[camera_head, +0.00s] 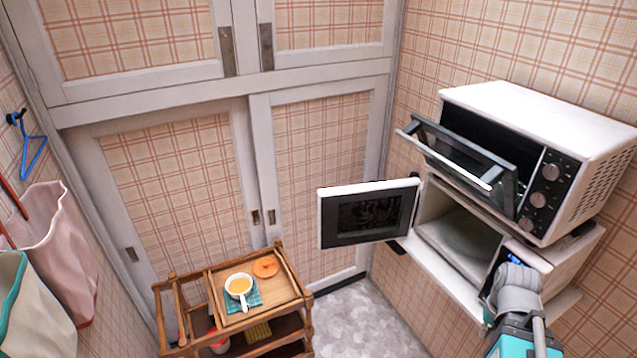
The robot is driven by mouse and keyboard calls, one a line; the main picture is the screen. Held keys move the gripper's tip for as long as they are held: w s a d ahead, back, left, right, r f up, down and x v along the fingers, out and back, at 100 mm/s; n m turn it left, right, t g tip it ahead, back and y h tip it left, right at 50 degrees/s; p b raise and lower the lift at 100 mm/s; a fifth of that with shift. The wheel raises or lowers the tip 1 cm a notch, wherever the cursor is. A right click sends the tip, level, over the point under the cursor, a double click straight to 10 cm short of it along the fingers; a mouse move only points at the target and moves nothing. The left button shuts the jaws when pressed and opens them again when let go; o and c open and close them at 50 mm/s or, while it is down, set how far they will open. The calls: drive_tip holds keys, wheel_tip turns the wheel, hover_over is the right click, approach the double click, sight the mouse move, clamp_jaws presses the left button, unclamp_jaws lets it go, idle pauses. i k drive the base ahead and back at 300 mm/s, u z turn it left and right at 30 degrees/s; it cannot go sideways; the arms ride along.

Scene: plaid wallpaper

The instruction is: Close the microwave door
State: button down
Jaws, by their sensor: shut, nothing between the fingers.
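The white microwave (436,257) sits on a wall shelf at the right, under a toaster oven. Its door (368,212) is swung wide open to the left, a white frame around a dark window. The hinge is on the left side of the cavity, and the cavity stands open with a pale floor inside. My arm's grey joint and teal link show at the lower right, in front of the microwave's control panel side. They hide part of that panel. My gripper's fingers are not visible, and I cannot tell whether the arm touches the microwave.
A white toaster oven (540,110) stands above, its glass door (463,152) tilted partly open and jutting out. A wooden cart (163,287) with a tray, a cup (239,285) and a round orange item stands at lower left. Grey floor (365,320) is clear. Bags hang at left.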

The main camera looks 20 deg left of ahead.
sight(353, 228)
drive_tip(key=u, duration=1.2)
drive_tip(key=i, duration=0.65)
drive_tip(key=z, duration=1.15)
